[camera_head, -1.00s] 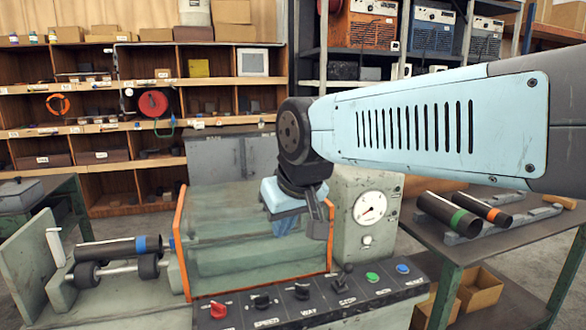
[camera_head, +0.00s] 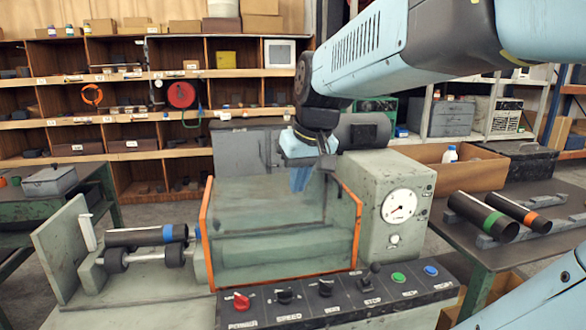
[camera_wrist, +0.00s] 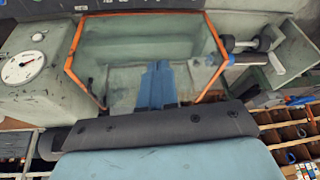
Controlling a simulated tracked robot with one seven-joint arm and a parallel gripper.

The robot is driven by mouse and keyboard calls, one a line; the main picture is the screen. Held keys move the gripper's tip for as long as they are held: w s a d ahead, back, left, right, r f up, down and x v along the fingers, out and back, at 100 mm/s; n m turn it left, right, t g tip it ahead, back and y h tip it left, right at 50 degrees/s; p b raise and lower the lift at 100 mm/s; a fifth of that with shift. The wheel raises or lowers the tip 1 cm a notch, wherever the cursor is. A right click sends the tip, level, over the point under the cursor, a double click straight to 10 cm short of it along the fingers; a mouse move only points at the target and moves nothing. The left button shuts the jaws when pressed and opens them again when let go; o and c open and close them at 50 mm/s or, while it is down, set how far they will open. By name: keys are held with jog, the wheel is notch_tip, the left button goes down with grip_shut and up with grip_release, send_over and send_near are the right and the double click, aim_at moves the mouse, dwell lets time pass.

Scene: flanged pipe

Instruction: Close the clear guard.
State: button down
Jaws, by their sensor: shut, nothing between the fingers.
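The clear guard (camera_head: 275,228) is a see-through cover with orange edging on the machine. Its front panel stands over the bed, and its lower orange edge lies just behind the control panel. In the wrist view the guard (camera_wrist: 140,45) shows its orange outline around the greenish bed. My gripper (camera_head: 300,180) is shut and empty, pointing down at the guard's back right, with its blue fingers partly seen through the clear panel. The fingers also show in the wrist view (camera_wrist: 157,68), at the guard's rear side. I cannot tell whether they touch it.
The control panel (camera_head: 345,297) with knobs and buttons runs along the front. A gauge box (camera_head: 390,215) stands close on the right. A dark pipe with a blue band (camera_head: 145,236) rests on rollers at the left. More pipes (camera_head: 483,216) lie on the right table.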

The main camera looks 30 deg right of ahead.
jog(key=w+d+r+y, duration=0.2)
jog(key=w+d, duration=1.1)
jog(key=d, duration=0.2)
jog(key=shift+m+t+y, duration=0.5)
jog(key=shift+m+y, duration=0.1)
jog(key=shift+y, duration=0.3)
jog(key=w+d, duration=0.1)
jog(key=d, duration=0.5)
jog(key=w+d+f, duration=0.1)
jog(key=d, duration=0.6)
jog(key=w+d+f, duration=0.1)
jog(key=w+d, duration=0.1)
jog(key=d, duration=0.4)
jog(key=shift+w+d+f, duration=0.1)
jog(key=shift+d+f, duration=0.15)
jog(key=shift+d, duration=0.1)
send_over(345, 187)
jog(key=d, duration=0.2)
notch_tip(345, 187, down, 8)
jog(key=shift+a+f, duration=0.2)
jog(key=shift+a, duration=0.3)
jog(key=shift+a+f, duration=0.15)
jog(key=shift+a, duration=0.35)
jog(key=shift+w+a+f, duration=0.15)
jog(key=shift+w+a, duration=0.15)
jog(key=shift+a, duration=0.5)
